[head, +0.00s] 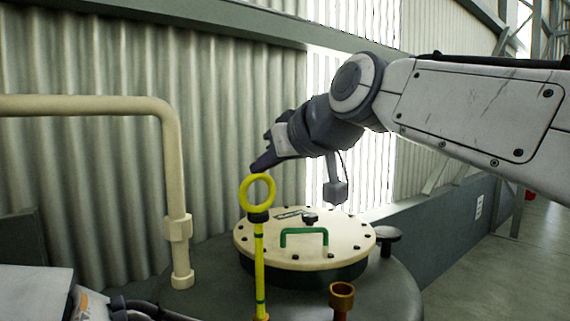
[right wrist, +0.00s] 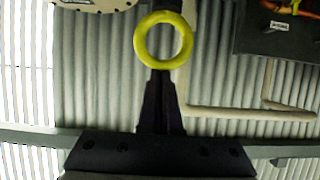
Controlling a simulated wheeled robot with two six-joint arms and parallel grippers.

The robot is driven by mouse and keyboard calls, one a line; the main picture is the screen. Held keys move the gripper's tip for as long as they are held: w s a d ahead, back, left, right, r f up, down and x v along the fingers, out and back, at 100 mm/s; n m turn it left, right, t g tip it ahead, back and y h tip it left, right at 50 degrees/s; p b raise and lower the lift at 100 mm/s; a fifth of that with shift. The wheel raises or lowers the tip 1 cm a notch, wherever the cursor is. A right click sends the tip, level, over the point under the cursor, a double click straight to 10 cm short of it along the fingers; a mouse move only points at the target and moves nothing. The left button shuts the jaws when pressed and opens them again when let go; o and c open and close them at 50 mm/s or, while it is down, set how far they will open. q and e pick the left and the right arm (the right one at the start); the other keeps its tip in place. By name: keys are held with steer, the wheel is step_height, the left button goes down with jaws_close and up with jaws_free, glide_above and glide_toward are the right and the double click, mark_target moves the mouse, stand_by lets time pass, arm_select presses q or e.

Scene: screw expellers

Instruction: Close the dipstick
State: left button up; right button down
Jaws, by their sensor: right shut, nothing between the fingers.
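The yellow dipstick (head: 259,250) stands upright at the front of the tank, with a ring handle (head: 258,190) on top and a dark collar just below the ring. Much of its rod shows above the tank top. My right gripper (head: 256,168) comes in from the right and is shut and empty, its fingertips at the top of the ring. In the right wrist view the ring (right wrist: 163,16) lies just past the closed fingertips (right wrist: 159,76). I cannot tell whether they touch it. My left gripper is not in view.
The tank (head: 385,293) has a round cream lid (head: 262,244) with a green handle (head: 304,231). A brown pipe stub (head: 341,297) stands right of the dipstick. A cream pipe (head: 173,170) rises at left. A corrugated wall is behind.

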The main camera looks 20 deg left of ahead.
mark_target(262, 247)
step_height(262, 247, down, 20)
steer(key=b, duration=1.8)
steer(key=shift+f, duration=0.2)
steer(key=r+p, duration=0.4)
steer(key=r, duration=0.1)
steer(key=shift+w+a+r+p, duration=0.2)
steer(key=shift+w+a+p, duration=0.05)
steer(key=shift+a+p, duration=0.05)
steer(key=shift+s+d+b, duration=0.7)
steer(key=shift+d+b, duration=0.2)
steer(key=v, duration=0.7)
steer(key=s+d+f+m+g+h+p, duration=0.1)
steer(key=s+d+f+g+h, duration=0.15)
steer(key=f, duration=0.95)
steer(key=s+d+f+m+g+h, duration=0.1)
steer(key=s+d+f+g+h, duration=0.15)
steer(key=f, duration=0.85)
steer(key=s+d+f+g+h, duration=0.1)
steer(key=s+d+f+h, duration=0.1)
steer(key=s+d+f, duration=0.3)
steer(key=s+d+f+m+g+h+p, duration=0.1)
steer(key=s+d+f, duration=0.5)
steer(key=f, duration=0.6)
steer(key=shift+s+d+g+h, duration=0.15)
steer(key=shift+s+g+h, duration=0.4)
steer(key=shift+s, duration=0.3)
